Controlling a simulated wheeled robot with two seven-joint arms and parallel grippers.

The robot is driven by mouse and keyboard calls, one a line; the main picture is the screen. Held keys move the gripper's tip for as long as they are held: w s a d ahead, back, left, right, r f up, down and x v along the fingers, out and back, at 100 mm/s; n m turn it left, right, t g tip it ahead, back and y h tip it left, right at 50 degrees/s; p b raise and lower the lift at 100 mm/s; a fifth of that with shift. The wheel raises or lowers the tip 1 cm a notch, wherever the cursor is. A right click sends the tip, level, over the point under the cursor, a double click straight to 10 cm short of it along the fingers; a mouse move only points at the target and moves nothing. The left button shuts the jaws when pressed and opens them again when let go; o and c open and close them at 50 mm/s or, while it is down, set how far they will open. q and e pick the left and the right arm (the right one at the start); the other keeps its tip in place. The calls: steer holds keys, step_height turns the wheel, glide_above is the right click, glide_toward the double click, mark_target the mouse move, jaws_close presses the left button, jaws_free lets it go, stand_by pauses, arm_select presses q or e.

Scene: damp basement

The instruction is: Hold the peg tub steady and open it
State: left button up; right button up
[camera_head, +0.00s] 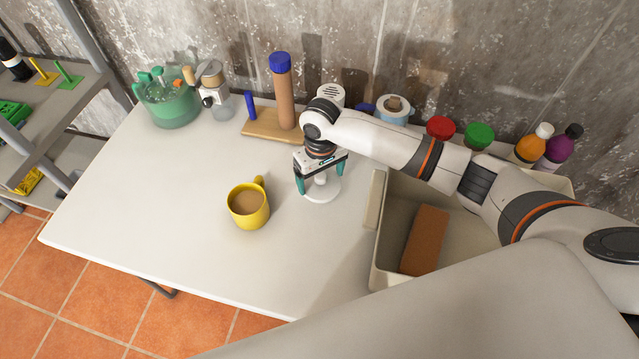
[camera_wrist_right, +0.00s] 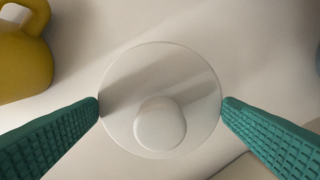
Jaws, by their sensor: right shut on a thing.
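A green see-through tub (camera_head: 172,106) with several coloured pieces in it stands at the back left of the white table; it looks like the peg tub, and I see no lid on it. A round white lid-like disc (camera_head: 324,191) with a knob is under my right gripper (camera_head: 322,180). In the right wrist view the disc (camera_wrist_right: 190,75) lies between the teal fingers, which touch its rim on both sides, knob towards the camera. It looks level, at or just above the tabletop; I cannot tell which. My left gripper is not in view.
A yellow mug (camera_head: 248,207) of brown drink stands left of the disc. A wooden stand (camera_head: 262,125) and a grinder (camera_head: 215,92) are behind. A bin (camera_head: 378,245) holding a brown block (camera_head: 425,240) is right. Bottles (camera_head: 530,146) line the wall. The table's left front is clear.

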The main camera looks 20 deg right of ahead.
mark_target(321, 187)
steer(key=shift+f, duration=2.1)
steer(key=o, duration=0.9)
steer(key=shift+f, duration=0.1)
steer(key=shift+c, duration=0.2)
step_height(321, 187, up, 12)
steer(key=shift+r, duration=0.15)
